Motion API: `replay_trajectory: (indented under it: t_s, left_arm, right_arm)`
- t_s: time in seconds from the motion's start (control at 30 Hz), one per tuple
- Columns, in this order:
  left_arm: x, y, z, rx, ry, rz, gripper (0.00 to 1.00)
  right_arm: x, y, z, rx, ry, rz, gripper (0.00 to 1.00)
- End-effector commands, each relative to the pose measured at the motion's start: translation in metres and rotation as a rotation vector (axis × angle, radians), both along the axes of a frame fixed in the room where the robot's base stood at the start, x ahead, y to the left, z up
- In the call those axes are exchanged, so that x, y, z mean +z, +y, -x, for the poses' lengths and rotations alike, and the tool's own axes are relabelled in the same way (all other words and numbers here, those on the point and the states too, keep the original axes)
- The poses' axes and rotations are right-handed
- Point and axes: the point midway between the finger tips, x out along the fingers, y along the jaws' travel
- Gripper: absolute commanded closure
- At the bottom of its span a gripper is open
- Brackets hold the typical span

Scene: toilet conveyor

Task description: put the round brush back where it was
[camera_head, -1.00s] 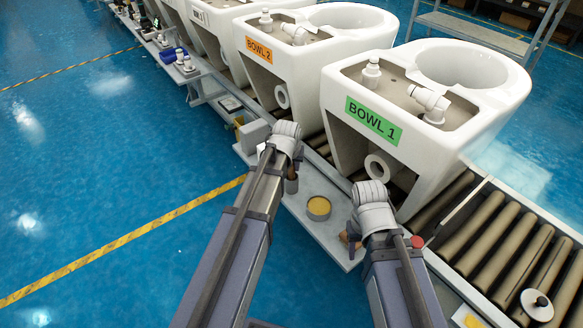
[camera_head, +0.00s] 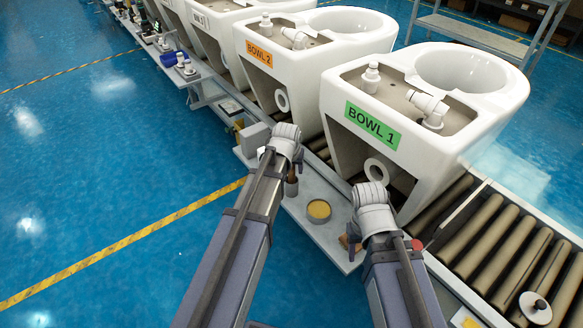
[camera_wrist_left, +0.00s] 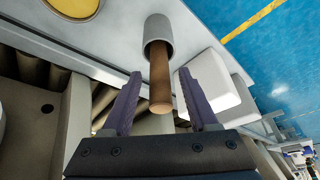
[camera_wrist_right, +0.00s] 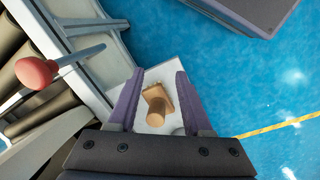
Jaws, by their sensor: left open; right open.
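A wooden handle (camera_wrist_left: 160,75) stands in a grey cup (camera_wrist_left: 157,32) on the pale ledge. Whatever is at its lower end is hidden in the cup, so I cannot tell whether it is the round brush. My left gripper (camera_wrist_left: 163,95) is open, with its fingers on either side of the handle's free end. My right gripper (camera_wrist_right: 153,88) is open above a wooden piece with a flat block and a round stub (camera_wrist_right: 157,104). That piece lies on the ledge, between the fingers in the picture and apart from them. No bristles are visible.
A round tin with yellow content (camera_head: 319,210) sits on the ledge (camera_head: 325,238) between my grippers. The white BOWL 1 (camera_head: 440,160) stands close behind on the roller conveyor (camera_head: 500,250). A white block (camera_wrist_left: 210,85) is near the cup.

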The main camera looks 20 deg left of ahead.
Motion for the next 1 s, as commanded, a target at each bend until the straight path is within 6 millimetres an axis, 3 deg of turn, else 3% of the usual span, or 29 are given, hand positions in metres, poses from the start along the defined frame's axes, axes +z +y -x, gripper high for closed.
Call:
replay_trajectory:
  t_s: [0.6, 0.77, 1.0]
  left_arm:
    - [0.091, -0.004, 0.036, 0.000, 0.000, 0.000, 0.41]
    - [0.102, -0.005, 0.042, 0.000, 0.000, 0.000, 0.41]
    - [0.102, -0.005, 0.042, 0.000, 0.000, 0.000, 0.41]
  right_arm:
    - [0.091, 0.001, 0.001, -0.002, 0.002, -0.007, 0.50]
    - [0.102, 0.001, 0.001, -0.002, 0.002, -0.007, 0.50]
    - [0.102, 0.001, 0.001, -0.002, 0.002, -0.007, 0.50]
